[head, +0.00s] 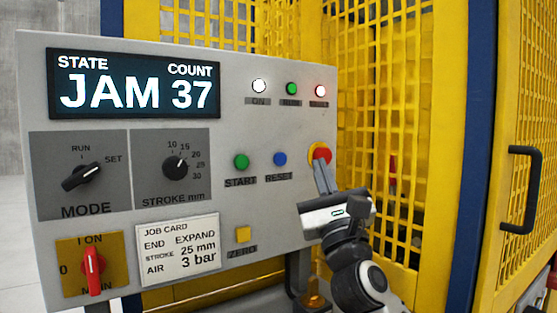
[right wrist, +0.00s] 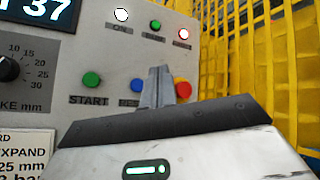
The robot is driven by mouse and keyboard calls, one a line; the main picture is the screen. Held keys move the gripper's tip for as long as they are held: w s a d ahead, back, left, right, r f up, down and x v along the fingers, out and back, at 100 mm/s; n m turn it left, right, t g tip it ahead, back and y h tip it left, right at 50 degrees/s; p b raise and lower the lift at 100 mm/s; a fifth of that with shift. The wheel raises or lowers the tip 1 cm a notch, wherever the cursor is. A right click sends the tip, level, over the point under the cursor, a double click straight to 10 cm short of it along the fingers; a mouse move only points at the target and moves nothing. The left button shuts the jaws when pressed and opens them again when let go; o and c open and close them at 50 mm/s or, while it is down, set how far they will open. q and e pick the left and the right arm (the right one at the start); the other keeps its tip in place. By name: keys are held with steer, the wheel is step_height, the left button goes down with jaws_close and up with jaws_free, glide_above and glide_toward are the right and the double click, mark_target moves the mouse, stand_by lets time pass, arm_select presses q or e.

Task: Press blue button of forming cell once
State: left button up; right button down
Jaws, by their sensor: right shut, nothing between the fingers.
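The blue button (head: 280,158) sits on the grey control panel (head: 225,140), above the label RESET. In the right wrist view the blue button (right wrist: 136,85) shows just left of my shut fingers, which cover part of its label. My right gripper (head: 321,168) is shut and empty. In the head view its fingertips overlap the area just below the red button (head: 319,152), right of the blue one. The gap between fingertips and panel is hard to judge. My left gripper is not in view.
A green START button (head: 241,161) is left of the blue one, and a yellow button (head: 243,234) is below. The display (head: 135,85) reads JAM 37. The white and red lamps (head: 320,90) look lit. Yellow mesh guarding (head: 385,110) stands to the right.

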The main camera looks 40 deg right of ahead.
mark_target(281, 159)
arm_select(q)
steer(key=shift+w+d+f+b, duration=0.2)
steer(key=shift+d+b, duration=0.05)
steer(key=shift+b, duration=0.85)
arm_select(e)
steer(key=w, duration=0.6)
steer(key=w+d, duration=0.1)
steer(key=w, duration=0.2)
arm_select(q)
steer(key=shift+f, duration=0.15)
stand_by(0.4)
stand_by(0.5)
arm_select(e)
steer(key=shift+w, duration=0.35)
